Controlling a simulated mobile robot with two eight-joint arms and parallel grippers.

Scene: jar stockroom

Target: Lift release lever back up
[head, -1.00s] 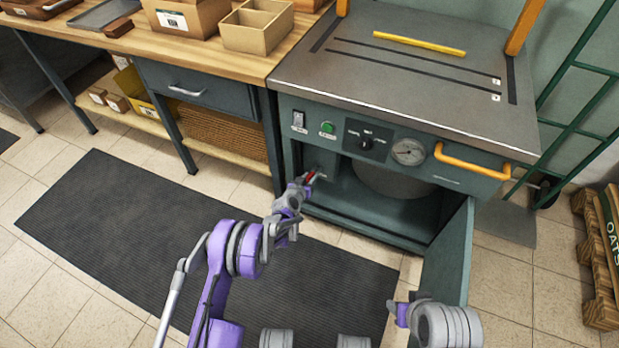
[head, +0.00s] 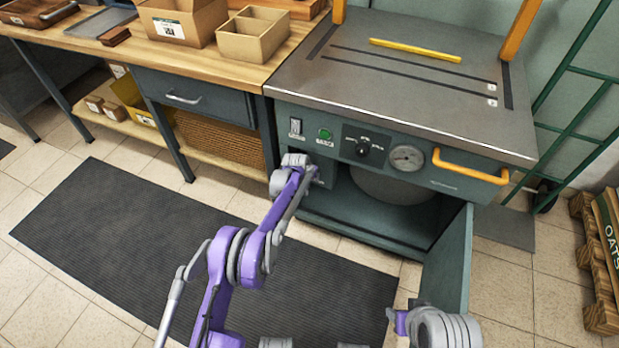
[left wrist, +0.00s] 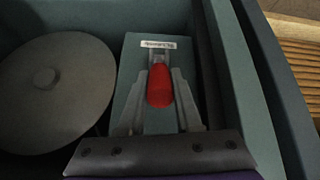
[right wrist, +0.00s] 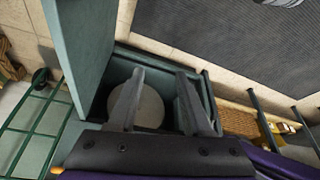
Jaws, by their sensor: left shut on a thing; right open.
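The release lever (left wrist: 159,86) has a red handle and shows in the left wrist view, inside the machine's open front compartment. A small label plate sits just beyond it. My left gripper (left wrist: 160,80) is shut on the red handle, with one finger on each side. In the head view my left gripper (head: 300,165) is at the compartment's upper left, and the wrist hides the lever there. My right gripper (right wrist: 157,80) is open and empty. It is by the open cabinet door (head: 452,262), low at the right in the head view.
A round grey disc (left wrist: 50,85) is beside the lever. The machine top (head: 400,100) carries a yellow bar, and an orange handle (head: 470,167) projects from its front. A wooden workbench (head: 200,60) adjoins on the left. A dark mat (head: 180,240) covers the floor in front.

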